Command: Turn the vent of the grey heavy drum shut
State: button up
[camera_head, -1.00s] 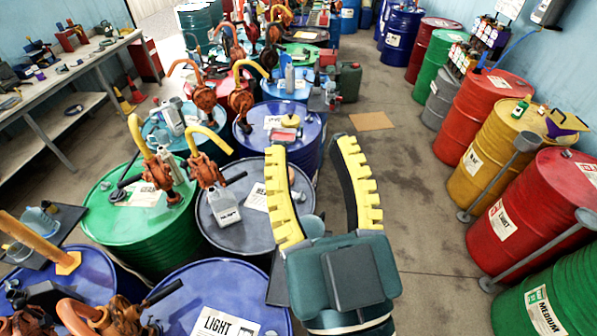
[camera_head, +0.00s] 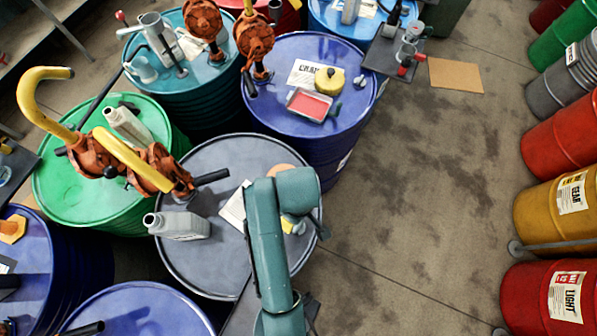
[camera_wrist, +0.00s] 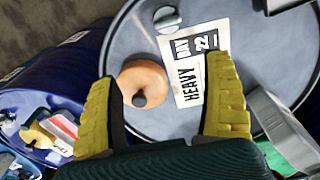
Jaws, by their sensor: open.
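The grey heavy drum (camera_head: 190,265) stands in the middle of the head view. Its lid (camera_wrist: 235,20) fills much of the wrist view, with a HEAVY label (camera_wrist: 190,85). A small silver round cap with a raised bar, apparently the vent (camera_wrist: 167,18), lies beyond my fingertips at the top of the wrist view. My gripper (camera_wrist: 160,75) is open and empty, pointing down over the lid. In the head view my arm hides most of the gripper and part of the lid.
The floor (camera_head: 420,200) to the right is clear.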

jog(key=b, duration=0.2)
send_over(298, 227)
notch_tip(298, 227, down, 4)
jog(key=f, duration=1.3)
jog(key=shift+w+a, duration=0.1)
jog(key=shift+w, duration=0.1)
jog(key=c, duration=1.2)
